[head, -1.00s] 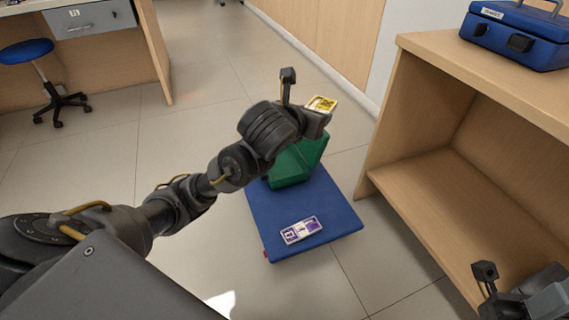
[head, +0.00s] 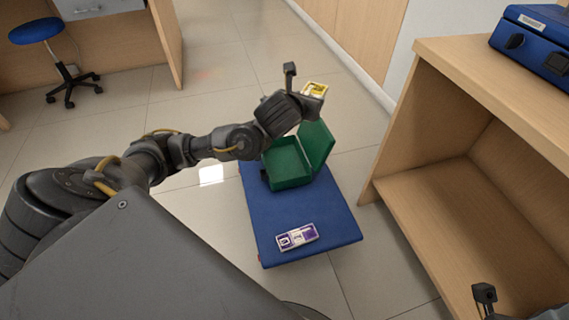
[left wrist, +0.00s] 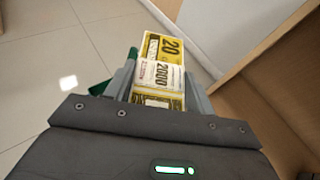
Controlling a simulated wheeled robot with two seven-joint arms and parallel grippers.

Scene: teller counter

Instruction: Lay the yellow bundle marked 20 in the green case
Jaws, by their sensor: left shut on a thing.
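The yellow bundle (head: 315,89) is held in my left gripper (head: 301,86), above and behind the green case. In the left wrist view the bundle (left wrist: 160,73) shows the marks 20 and 2000 and a white band, between the two fingers. The green case (head: 287,163) stands open on a blue platform, its lid raised on the right side. My arm hides part of the case's far side. Only a finger of my right gripper (head: 484,293) shows at the bottom right edge; its opening cannot be judged.
A purple bundle (head: 297,237) lies on the front of the blue platform (head: 300,209). A wooden counter (head: 440,60) with an open shelf stands at the right, with a blue box (head: 535,42) on top. A blue stool (head: 36,31) stands far left.

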